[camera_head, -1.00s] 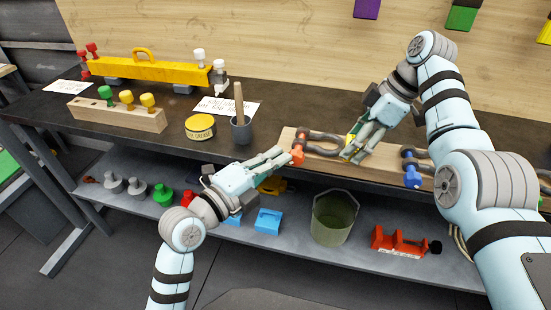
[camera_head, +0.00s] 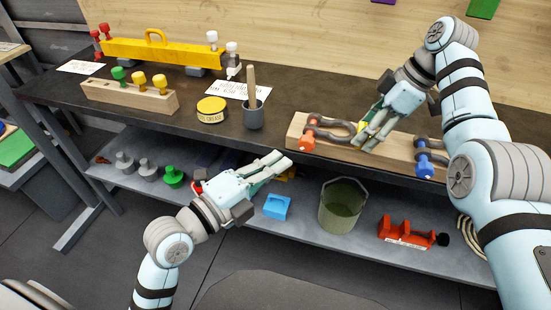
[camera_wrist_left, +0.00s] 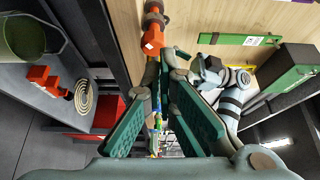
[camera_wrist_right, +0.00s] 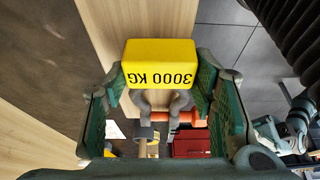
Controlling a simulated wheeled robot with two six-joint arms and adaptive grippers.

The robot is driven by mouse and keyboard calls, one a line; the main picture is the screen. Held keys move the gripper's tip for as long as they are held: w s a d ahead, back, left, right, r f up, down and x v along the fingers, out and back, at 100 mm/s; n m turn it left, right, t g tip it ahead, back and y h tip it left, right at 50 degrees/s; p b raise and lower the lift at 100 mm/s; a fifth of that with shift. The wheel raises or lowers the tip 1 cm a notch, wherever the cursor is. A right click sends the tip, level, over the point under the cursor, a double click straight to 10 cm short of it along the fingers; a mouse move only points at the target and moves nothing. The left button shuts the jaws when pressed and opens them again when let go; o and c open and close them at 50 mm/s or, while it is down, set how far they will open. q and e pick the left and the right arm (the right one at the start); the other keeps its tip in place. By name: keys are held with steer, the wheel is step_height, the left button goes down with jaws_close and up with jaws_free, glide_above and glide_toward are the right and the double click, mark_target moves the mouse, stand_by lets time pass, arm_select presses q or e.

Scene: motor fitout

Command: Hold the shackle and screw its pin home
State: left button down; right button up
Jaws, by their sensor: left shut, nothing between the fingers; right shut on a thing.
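A grey shackle (camera_head: 335,124) with an orange-headed pin (camera_head: 307,143) is at the left end of a wooden block (camera_head: 388,154). My right gripper (camera_head: 367,135) is shut on the yellow block marked 3000 KG (camera_wrist_right: 160,65) at the bow end of this shackle. The shackle's grey legs show beyond the yellow block in the right wrist view. My left gripper (camera_head: 281,161) is shut and empty, left of and below the orange pin head, apart from it. In the left wrist view the orange head (camera_wrist_left: 152,40) is just beyond the fingertips. The pin's thread is hidden.
A blue-pinned shackle (camera_head: 424,160) is at the right on the block. A grey cup with a stick (camera_head: 253,115) and a yellow tin (camera_head: 211,109) stand to the left on the bench. The lower shelf holds a green bucket (camera_head: 341,207) and a red tool (camera_head: 409,234).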

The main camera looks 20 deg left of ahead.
arm_select(q)
step_height(320, 180, down, 2)
glide_toward(311, 131)
step_height(311, 131, down, 2)
steer(key=w, duration=0.3)
steer(key=shift+d, duration=0.3)
steer(key=shift+d+r, duration=0.15)
steer(key=shift+d, duration=0.2)
stand_by(0.4)
steer(key=shift+a+r, duration=0.1)
steer(key=shift+r, duration=0.15)
steer(key=shift+r, duration=0.7)
steer(key=shift+r, duration=0.15)
